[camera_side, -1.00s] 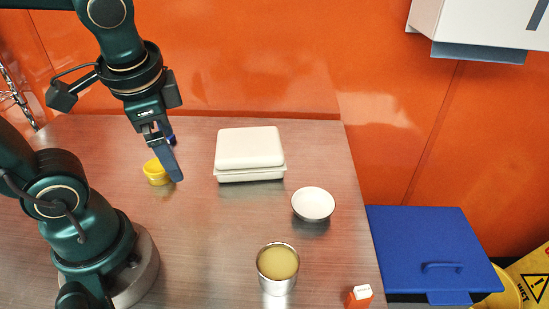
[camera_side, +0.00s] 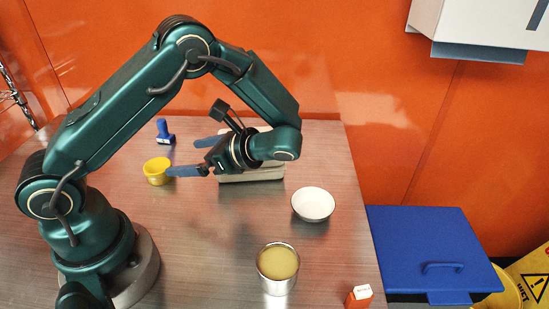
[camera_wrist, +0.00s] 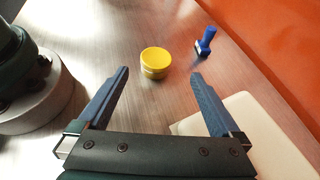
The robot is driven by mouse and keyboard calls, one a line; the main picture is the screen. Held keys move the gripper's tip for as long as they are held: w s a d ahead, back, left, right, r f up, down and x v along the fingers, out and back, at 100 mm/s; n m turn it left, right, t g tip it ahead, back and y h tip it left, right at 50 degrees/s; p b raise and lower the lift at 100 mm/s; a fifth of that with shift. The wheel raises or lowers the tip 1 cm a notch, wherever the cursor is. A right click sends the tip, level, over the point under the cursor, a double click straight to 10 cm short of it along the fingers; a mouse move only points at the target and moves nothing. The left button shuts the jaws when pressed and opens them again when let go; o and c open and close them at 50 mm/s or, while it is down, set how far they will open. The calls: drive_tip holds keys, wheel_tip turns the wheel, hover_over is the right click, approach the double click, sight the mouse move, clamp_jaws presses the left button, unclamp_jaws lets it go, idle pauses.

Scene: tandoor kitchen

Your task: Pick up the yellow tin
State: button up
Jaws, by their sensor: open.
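The yellow tin (camera_side: 157,171) is small and round and stands upright on the table, left of my gripper in the side view. My gripper (camera_side: 183,157) is open and held sideways, its blue fingers pointing left toward the tin. In the wrist view the tin (camera_wrist: 155,61) stands ahead of the fingertips, roughly in line with the gap between them. Nothing is between the fingers of my gripper (camera_wrist: 159,72).
A blue stamp-like object (camera_side: 165,133) stands behind the tin. A white lidded box (camera_side: 262,176) is partly hidden behind my gripper. The front middle of the table is clear.

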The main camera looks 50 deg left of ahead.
sight(157, 165)
drive_tip(key=shift+s+a+f, duration=0.1)
drive_tip(key=shift+s+f, duration=0.25)
drive_tip(key=shift+f, duration=0.2)
drive_tip(key=x, duration=1.1)
drive_tip(key=shift+a+f, duration=0.1)
drive_tip(key=shift+a, duration=0.15)
drive_tip(key=c, duration=1.4)
